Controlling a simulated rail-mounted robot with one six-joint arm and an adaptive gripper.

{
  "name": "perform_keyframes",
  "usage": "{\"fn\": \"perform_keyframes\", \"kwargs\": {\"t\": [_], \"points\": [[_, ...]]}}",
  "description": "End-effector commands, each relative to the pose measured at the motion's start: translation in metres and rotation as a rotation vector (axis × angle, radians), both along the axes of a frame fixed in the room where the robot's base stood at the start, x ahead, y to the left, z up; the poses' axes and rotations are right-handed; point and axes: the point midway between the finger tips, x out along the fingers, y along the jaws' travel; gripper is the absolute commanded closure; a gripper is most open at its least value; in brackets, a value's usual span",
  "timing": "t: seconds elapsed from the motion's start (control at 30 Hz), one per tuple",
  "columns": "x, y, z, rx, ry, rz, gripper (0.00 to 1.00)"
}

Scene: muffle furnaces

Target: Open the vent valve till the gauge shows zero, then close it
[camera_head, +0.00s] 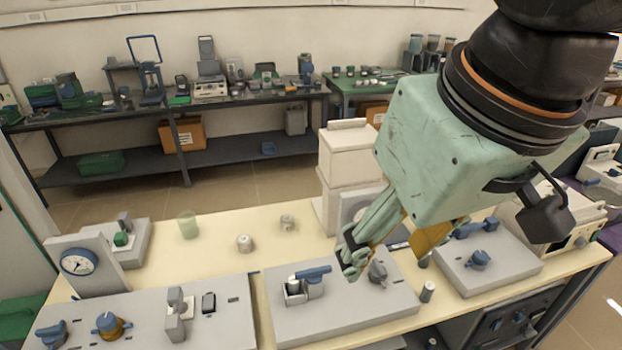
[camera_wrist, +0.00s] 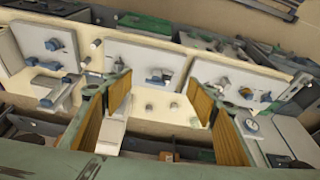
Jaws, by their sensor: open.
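A round dial gauge (camera_head: 78,262) with a white face stands on a grey upright plate at the far left of the bench; its reading is too small to tell. The left panel carries a blue knob on a brass-coloured base (camera_head: 110,325) and another blue knob (camera_head: 50,336). The middle panel has a blue lever (camera_head: 312,273) and a grey knob (camera_head: 378,271). Which one is the vent valve I cannot tell. My gripper (camera_head: 388,258) is open and empty, its brown-padded fingers (camera_wrist: 165,112) over the middle panel area.
A right panel (camera_head: 500,268) carries blue handles. A white boxy unit (camera_head: 345,160) stands behind my gripper. A translucent green beaker (camera_head: 187,225) and small white pots (camera_head: 245,243) stand on the bench's left rear. A small cylinder (camera_head: 427,291) stands between the middle and right panels.

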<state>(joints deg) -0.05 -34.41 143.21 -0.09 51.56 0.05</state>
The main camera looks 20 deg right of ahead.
Motion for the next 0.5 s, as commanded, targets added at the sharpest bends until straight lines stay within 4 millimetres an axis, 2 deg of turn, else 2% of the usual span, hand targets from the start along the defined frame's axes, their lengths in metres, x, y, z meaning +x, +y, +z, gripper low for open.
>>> {"fn": "perform_keyframes", "kwargs": {"t": [0.5], "points": [[0.007, -0.0011, -0.0005, 0.012, 0.012, -0.028, 0.48]]}}
